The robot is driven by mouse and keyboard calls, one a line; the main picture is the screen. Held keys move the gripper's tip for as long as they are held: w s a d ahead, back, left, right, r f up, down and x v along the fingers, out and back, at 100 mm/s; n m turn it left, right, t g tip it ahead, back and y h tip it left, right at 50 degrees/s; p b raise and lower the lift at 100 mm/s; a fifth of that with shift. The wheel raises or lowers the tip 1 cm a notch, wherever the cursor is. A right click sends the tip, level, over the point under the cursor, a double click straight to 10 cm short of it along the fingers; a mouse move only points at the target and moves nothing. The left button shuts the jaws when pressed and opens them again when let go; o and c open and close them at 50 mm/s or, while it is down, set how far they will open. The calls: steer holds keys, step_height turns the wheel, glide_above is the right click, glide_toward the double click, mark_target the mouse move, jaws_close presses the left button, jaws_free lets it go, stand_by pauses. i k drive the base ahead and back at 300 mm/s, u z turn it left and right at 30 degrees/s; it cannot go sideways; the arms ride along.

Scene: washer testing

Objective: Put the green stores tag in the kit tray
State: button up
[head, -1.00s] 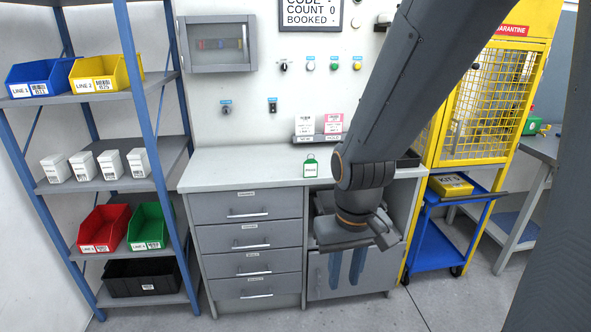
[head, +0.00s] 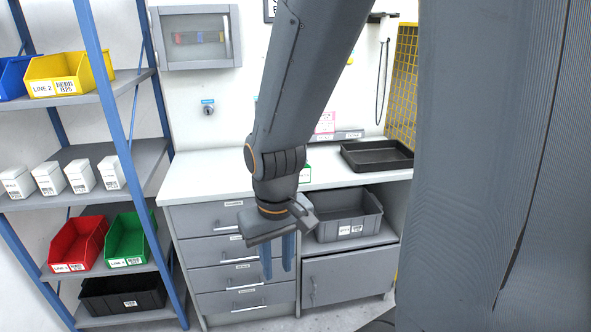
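A shallow black tray (head: 381,165) lies on the worktop to the right of the tag. It looks empty, and I see no label to confirm it as the kit tray. My gripper (head: 277,269) hangs in front of the cabinet, below worktop height. Its two blue fingers point down, apart, with nothing between them.
A grey bin (head: 341,229) sits in the open bay under the worktop (head: 203,177). A blue-posted shelf rack with coloured bins stands at left. A pink card (head: 325,124) stands at the back of the worktop. My grey column blocks the right side.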

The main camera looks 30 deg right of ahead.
mark_target(378, 160)
steer(key=z, duration=0.4)
steer(key=i, duration=0.45)
steer(key=z, duration=0.7)
steer(key=i, duration=0.55)
